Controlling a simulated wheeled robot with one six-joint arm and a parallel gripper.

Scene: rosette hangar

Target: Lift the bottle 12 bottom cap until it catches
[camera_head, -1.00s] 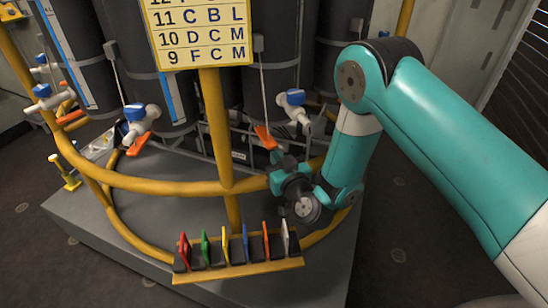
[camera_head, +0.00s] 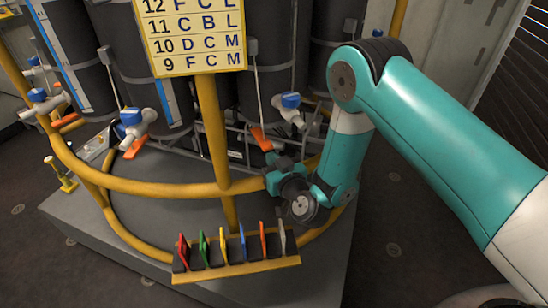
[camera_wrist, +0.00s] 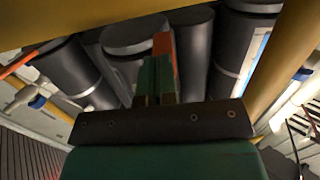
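Several dark upright bottles stand behind a yellow rail. An orange flap (camera_head: 262,138) hangs low at the bottle nearest my gripper, left of a blue-topped valve (camera_head: 290,100). No bottle number is readable, so I cannot tell whether this is bottle 12's cap. My gripper (camera_head: 272,163) is low by the rail, just below and right of that flap. In the wrist view, the teal fingers (camera_wrist: 157,82) are close together, with an orange piece (camera_wrist: 162,43) at their tips. Whether they pinch it or only overlap it is unclear.
The yellow rail (camera_head: 150,185) curves around the bottles, close to my gripper. A yellow post carries a letter chart (camera_head: 195,40). A rack (camera_head: 235,270) of coloured tags stands in front. Another orange flap (camera_head: 135,146) and valve (camera_head: 136,122) are farther left.

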